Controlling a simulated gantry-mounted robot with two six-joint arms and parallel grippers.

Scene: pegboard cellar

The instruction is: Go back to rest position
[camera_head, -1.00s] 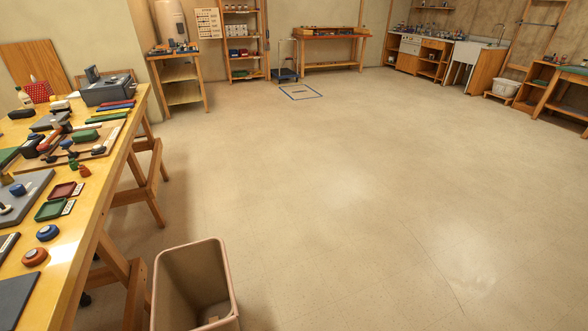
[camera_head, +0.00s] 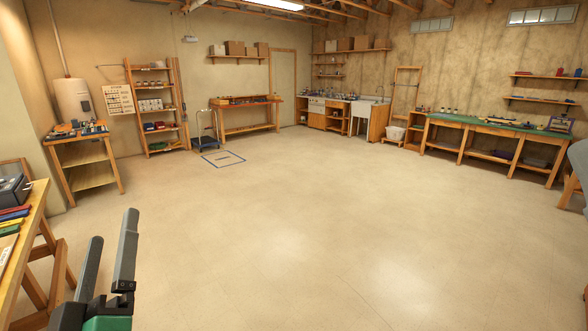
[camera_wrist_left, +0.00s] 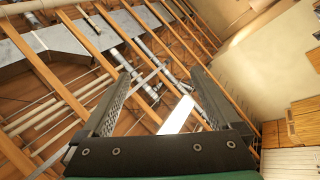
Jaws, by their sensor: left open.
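My left gripper (camera_head: 110,250) shows at the lower left of the head view, its two dark fingers pointing up and spread apart with nothing between them. In the left wrist view the same gripper (camera_wrist_left: 163,95) is open and empty, facing the ceiling joists, pipes and a bright ceiling light (camera_wrist_left: 177,115). My right gripper is not in view.
A yellow-topped workbench (camera_head: 22,228) stands at the left edge, close to my left gripper. Shelves (camera_head: 155,107), a bench (camera_head: 245,103) and a green-topped bench (camera_head: 495,127) line the far walls. The wide floor (camera_head: 300,220) between is clear.

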